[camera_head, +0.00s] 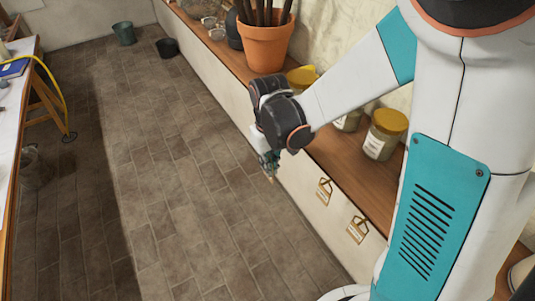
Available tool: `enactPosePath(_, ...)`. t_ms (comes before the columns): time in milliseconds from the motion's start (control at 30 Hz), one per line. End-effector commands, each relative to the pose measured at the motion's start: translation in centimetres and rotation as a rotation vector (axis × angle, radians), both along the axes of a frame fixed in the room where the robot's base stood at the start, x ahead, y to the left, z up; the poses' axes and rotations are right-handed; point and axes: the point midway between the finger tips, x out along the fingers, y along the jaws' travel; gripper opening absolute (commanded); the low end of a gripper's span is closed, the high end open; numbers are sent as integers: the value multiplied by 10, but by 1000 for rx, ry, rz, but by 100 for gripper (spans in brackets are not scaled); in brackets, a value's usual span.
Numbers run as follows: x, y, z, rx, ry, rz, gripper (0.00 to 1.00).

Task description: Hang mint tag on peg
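My gripper (270,168) hangs at the end of my arm, pointing down beside the front face of the wooden ledge. It is small and dark here, and I cannot tell whether its fingers are open or shut. Greenish patches show at its fingers; I cannot tell whether they are the mint tag or part of the gripper. Two small pale tags with brown edges, one tag (324,191) and another tag (357,230), hang on the pale wall below the ledge, right of my gripper. Their pegs are too small to make out. No tag is clearly mint.
The wooden ledge (345,170) holds a terracotta pot (265,45) and jars with yellow lids, including a jar (384,135). A green bucket (124,34) and a dark bucket (167,47) stand far back. A table (12,120) is at left. The tiled floor between is clear.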

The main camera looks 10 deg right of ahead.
Motion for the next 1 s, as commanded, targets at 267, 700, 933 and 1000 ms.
enactPosePath(267, 5, -14, -2, 0, 0, -3, 0)
enactPosePath(700, 12, -37, -4, 0, 0, -4, 0)
enactPosePath(933, 15, -44, -5, 0, 0, -2, 0)
enactPosePath(1000, 15, -44, -5, 0, 0, -2, 0)
